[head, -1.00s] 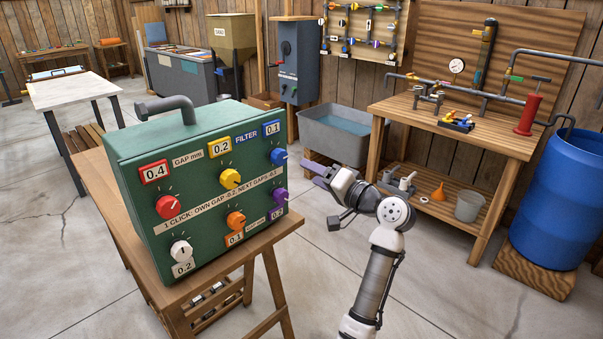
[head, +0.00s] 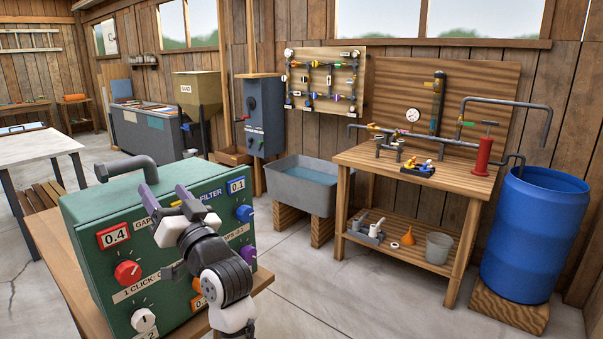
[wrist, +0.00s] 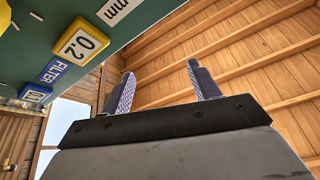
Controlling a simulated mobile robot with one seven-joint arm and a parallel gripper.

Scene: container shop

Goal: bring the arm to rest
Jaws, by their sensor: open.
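My gripper (head: 168,203) is in front of the upper part of the green filter box in the head view, with my arm folded up from below. In the wrist view my gripper (wrist: 158,88) has its two purple-grey fingers apart with nothing between them, pointing up at the wooden roof. The green filter box (head: 84,213) stands on a wooden stand and also shows at the upper left of the wrist view (wrist: 30,65). I cannot tell whether the fingers touch the box. My arm hides the box's middle knobs and labels.
A workbench (head: 345,160) with pipes stands at the right, beside a blue barrel (head: 528,240). A grey water trough (head: 298,186) stands behind. A white-topped table (head: 35,147) is at the left. The concrete floor between the box and the workbench is clear.

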